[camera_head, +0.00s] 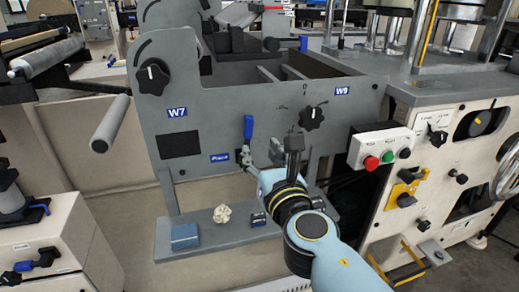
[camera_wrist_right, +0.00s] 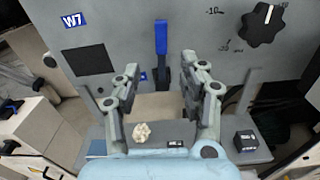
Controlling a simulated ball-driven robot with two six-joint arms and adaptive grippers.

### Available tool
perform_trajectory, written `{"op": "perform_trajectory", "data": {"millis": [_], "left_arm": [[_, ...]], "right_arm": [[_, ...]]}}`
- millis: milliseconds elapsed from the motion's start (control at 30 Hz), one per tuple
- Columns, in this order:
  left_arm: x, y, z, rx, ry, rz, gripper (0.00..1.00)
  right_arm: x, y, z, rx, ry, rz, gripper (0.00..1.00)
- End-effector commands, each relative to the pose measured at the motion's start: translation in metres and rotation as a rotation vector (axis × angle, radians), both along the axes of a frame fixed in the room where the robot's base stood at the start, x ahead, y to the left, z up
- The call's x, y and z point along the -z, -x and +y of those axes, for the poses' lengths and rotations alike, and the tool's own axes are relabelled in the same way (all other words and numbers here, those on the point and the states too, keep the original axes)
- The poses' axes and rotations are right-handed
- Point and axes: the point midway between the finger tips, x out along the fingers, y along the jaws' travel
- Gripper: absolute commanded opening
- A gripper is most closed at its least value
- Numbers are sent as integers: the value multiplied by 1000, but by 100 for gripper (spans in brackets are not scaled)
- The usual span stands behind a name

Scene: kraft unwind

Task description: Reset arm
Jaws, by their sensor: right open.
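My right arm comes in from the lower right in the head view. Its right gripper (camera_head: 268,152) is raised in front of the grey machine panel (camera_head: 222,113). In the wrist view the right gripper (camera_wrist_right: 152,85) has its two fingers spread wide with nothing between them. A blue-handled lever (camera_head: 248,127) on the panel is close to the fingers. In the wrist view the lever (camera_wrist_right: 161,37) stands upright beyond and between the fingertips, and I see no contact. My left gripper is not in view.
Below the gripper, a grey shelf (camera_head: 208,238) holds a blue box (camera_head: 184,236), a crumpled pale lump (camera_head: 222,213) and a small dark block (camera_head: 258,219). Black knobs (camera_head: 312,117) stick out of the panel. A button box (camera_head: 380,147) stands at right. A roller (camera_head: 110,123) projects at left.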

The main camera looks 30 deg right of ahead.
Motion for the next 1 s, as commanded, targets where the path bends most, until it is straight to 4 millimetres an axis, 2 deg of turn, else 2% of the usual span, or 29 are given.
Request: {"op": "perform_trajectory", "data": {"millis": [367, 467, 567, 667, 700, 767, 800, 867, 900, 967, 1000], "left_arm": [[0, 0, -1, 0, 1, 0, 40], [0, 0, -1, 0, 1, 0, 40], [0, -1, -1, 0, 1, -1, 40], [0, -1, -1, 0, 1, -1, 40], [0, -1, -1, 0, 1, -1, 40], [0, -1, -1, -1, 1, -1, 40], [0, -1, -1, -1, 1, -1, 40], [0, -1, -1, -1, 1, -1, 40], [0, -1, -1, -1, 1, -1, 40], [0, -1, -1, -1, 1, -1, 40], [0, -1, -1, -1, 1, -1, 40]], "right_arm": [[1, 0, 0, 0, 0, 1, 42], [13, 4, -4, -7, 15, 26, 42], [54, 12, -5, -17, -19, 101, 42], [123, 32, -9, -10, -166, 216, 42], [155, 44, -11, 7, -258, 265, 42], [201, 67, -16, 48, -408, 337, 42], [231, 84, -19, 88, -514, 380, 42], [272, 112, -24, 164, -676, 438, 42], [298, 134, -28, 227, -787, 470, 42], [335, 168, -34, 339, -950, 511, 42], [357, 193, -38, 427, -1059, 529, 42]]}}
